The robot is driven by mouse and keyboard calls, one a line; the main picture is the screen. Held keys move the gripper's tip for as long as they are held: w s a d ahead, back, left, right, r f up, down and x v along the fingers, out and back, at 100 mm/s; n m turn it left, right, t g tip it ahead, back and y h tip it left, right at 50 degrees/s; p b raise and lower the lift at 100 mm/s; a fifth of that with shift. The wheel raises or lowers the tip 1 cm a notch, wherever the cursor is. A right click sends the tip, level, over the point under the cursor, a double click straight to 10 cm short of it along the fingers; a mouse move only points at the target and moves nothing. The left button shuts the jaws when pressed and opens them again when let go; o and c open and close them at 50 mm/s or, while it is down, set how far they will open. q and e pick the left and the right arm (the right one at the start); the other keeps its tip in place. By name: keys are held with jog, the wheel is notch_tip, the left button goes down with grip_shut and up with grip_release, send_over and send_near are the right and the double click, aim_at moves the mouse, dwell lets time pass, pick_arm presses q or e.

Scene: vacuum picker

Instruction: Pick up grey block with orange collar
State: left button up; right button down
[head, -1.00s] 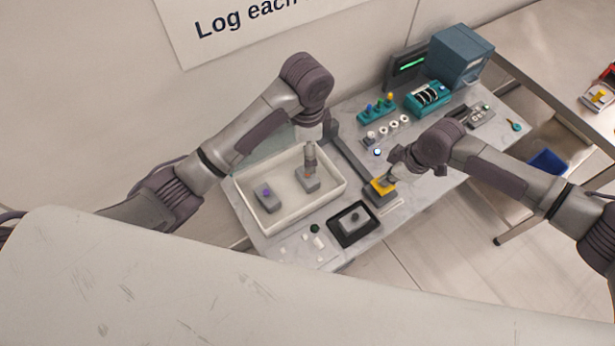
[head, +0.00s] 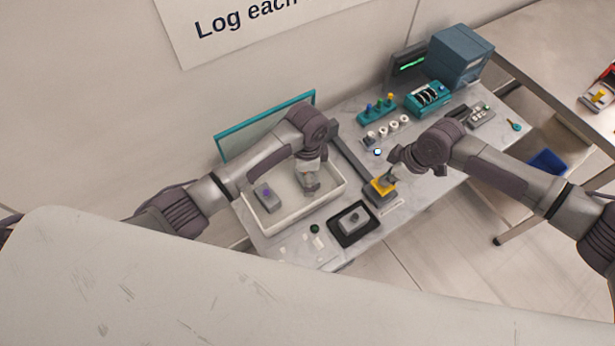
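My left arm reaches over a white tray (head: 333,201), and its gripper (head: 309,180) points down inside the tray's right part. The grey block with the orange collar is hardly to be made out; it was right under this gripper a second ago, and the gripper and its tool now cover that spot. Whether the tool touches or holds it I cannot tell. Another grey block with a purple collar (head: 266,197) lies in the tray's left part. My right gripper (head: 393,174) is just above a yellow-topped grey box (head: 380,189); its fingers are too small to read.
A black tray (head: 337,238) with a grey block (head: 354,220) stands in front. White rings (head: 394,124), coloured pegs (head: 378,107), a teal device (head: 428,98) and a blue-grey box (head: 460,55) stand at the back right. A teal-framed panel (head: 265,127) stands behind the white tray.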

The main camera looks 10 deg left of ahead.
pick_arm(q)
jog(key=shift+f, duration=0.1)
jog(key=c, duration=1.1)
pick_arm(e)
jog(key=shift+f, duration=0.1)
pick_arm(q)
jog(key=shift+o, duration=0.2)
notch_tip(320, 180, up, 18)
jog(key=shift+s, duration=0.1)
jog(key=s+d, duration=0.2)
jog(key=s, duration=1)
jog(key=shift+s+d, duration=0.3)
